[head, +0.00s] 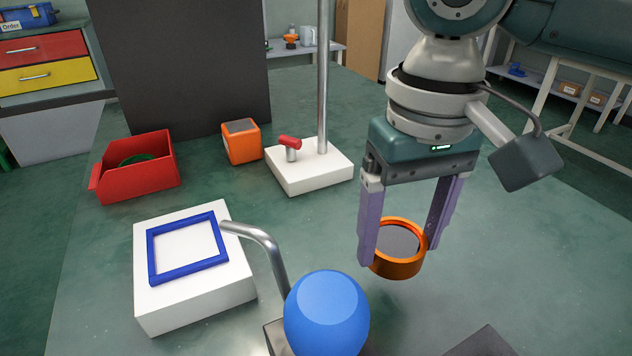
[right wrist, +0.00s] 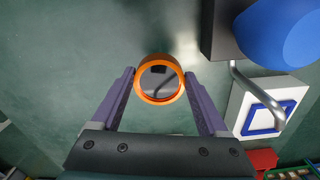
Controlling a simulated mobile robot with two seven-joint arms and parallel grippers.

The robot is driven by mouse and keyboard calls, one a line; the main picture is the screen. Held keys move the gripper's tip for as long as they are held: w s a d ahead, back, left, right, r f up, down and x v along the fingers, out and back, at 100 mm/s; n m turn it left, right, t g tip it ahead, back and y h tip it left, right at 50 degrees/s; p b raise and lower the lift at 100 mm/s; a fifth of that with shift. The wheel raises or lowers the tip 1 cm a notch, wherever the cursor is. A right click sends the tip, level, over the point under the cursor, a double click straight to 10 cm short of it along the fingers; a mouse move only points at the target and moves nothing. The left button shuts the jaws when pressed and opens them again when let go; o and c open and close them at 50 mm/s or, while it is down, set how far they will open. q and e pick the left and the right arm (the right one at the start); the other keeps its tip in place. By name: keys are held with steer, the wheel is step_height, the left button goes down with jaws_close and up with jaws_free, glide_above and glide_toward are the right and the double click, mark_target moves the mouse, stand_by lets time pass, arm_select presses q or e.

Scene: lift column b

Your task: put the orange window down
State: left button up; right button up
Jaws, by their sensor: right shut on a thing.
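The orange window (head: 403,266), a round orange ring around a dark pane, is between the fingers of my right gripper (head: 400,250). The right gripper is shut on it, one purple finger at each side, pointing down. The window seems to be a little above the green surface, though the exact gap is hard to tell. In the right wrist view the window (right wrist: 160,97) shows between the two fingertips, its dark pane facing the camera. My left gripper is not in view.
A blue rounded object (head: 327,312) stands left of the window, near a bent metal pipe (head: 268,243). A white block (head: 190,308) bears a blue square frame (head: 187,270). A red bin (head: 140,180), orange cube (head: 241,144) and white post base (head: 315,175) stand farther back.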

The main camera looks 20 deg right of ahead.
step_height(320, 180, down, 5)
steer(key=shift+f+b, duration=0.15)
steer(key=shift+b, duration=0.65)
steer(key=o, duration=1.3)
steer(key=shift+c, duration=0.2)
